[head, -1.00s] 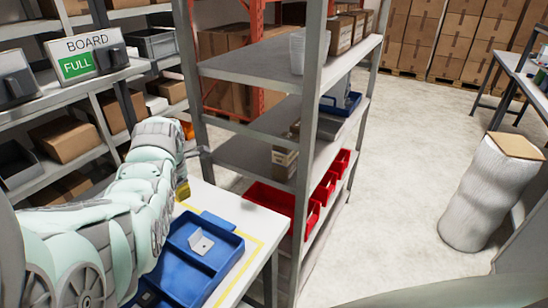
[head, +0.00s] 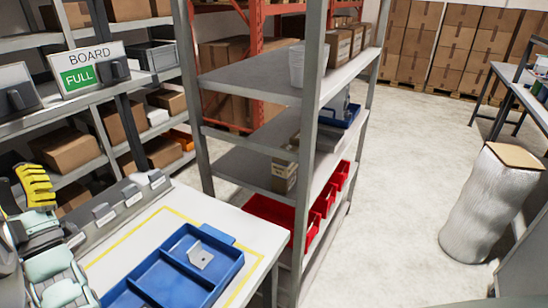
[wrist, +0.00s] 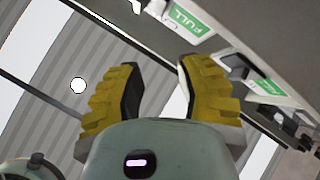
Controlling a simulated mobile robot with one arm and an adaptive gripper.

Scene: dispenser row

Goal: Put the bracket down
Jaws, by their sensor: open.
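The bracket (head: 201,256), a small light grey bent plate with a hole, lies in the far right compartment of the blue tray (head: 164,284) on the white table. My gripper (head: 36,187) is at the left edge of the head view, raised and well away from the tray and bracket. Its yellow fingers stand apart in the wrist view (wrist: 157,72), with nothing between them. The wrist view does not show the bracket or the tray.
A row of grey dispensers (head: 105,214) with white labels lines the table's left edge. A "BOARD FULL" sign (head: 92,70) stands on the shelf behind. A metal shelf rack (head: 250,170) with red bins stands close right of the table. Yellow tape marks the tabletop around the tray.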

